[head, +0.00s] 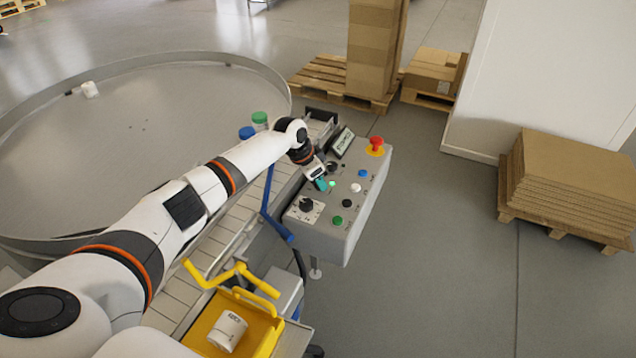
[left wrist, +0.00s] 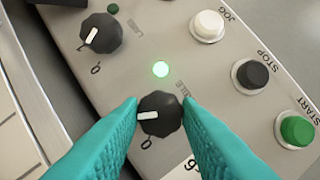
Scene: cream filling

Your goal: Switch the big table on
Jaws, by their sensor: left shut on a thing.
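The big round table (head: 150,135) with a raised rim fills the left of the head view. The grey control box (head: 335,237) stands at centre right. My left gripper (head: 322,184) reaches the box top from the left. In the left wrist view its teal fingers (left wrist: 160,118) are shut on a black rotary knob (left wrist: 163,119), one finger on each side. The knob's white mark points left; a "0" is printed below it. A green lamp (left wrist: 160,69) above the knob is lit. The label beside the knob is partly hidden by a finger. The head view hides the held knob.
Another black knob (left wrist: 101,33) and JOG, STOP and green buttons (left wrist: 297,130) are close by. A red emergency button (head: 376,142) sits at the box's far end.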

